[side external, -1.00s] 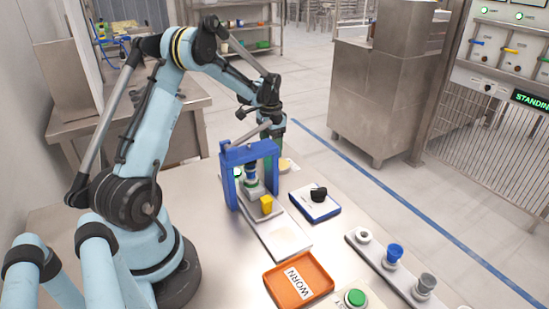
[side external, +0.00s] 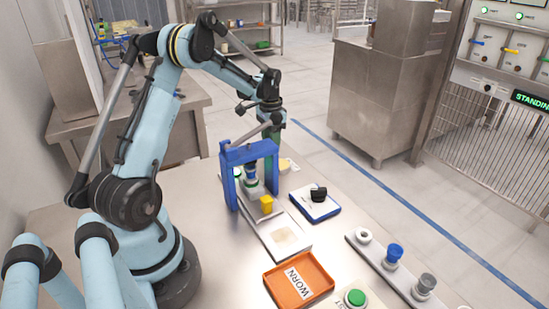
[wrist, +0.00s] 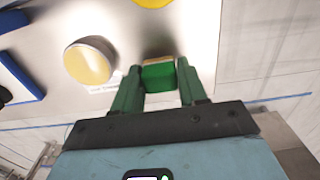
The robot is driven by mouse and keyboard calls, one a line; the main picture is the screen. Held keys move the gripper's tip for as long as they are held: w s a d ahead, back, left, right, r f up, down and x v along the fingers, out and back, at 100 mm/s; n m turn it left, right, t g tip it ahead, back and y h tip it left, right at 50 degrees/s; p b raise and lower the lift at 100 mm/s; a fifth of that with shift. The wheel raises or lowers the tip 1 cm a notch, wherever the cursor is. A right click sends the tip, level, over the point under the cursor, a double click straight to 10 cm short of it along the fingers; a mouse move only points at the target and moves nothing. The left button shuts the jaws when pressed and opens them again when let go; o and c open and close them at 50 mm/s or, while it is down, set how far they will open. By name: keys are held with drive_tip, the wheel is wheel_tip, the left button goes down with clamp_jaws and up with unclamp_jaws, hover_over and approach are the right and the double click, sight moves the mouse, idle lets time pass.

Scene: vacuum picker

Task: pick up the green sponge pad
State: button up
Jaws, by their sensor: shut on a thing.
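The green sponge pad (wrist: 158,76), a small green block with a pale yellowish face, shows between my fingers in the wrist view. My gripper (wrist: 159,88) has green fingers, one on each side of the pad, and is shut on it. The pad is close to the edge of the metal table in that view; I cannot tell how far it is off the surface. In the side view the pad is hidden behind the blue frame, and only an upper part of my gripper shows.
A blue frame (side external: 249,151) stands in front of my gripper in the side view. A round cream pad (wrist: 88,63) lies beside it in the wrist view. A blue-edged tray (side external: 314,207) with a black item, an orange WORN tray (side external: 299,279) and a green button (side external: 355,298) are nearer.

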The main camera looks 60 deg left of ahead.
wheel_tip(320, 180, up, 3)
drive_tip(key=shift+r, duration=0.1)
drive_tip(key=d+r, duration=0.6)
drive_tip(key=d, duration=0.5)
drive_tip(key=shift+w+d+r, duration=0.3)
drive_tip(key=shift+w+d, duration=0.05)
drive_tip(key=o, duration=0.4)
drive_tip(key=shift+c, duration=1.1)
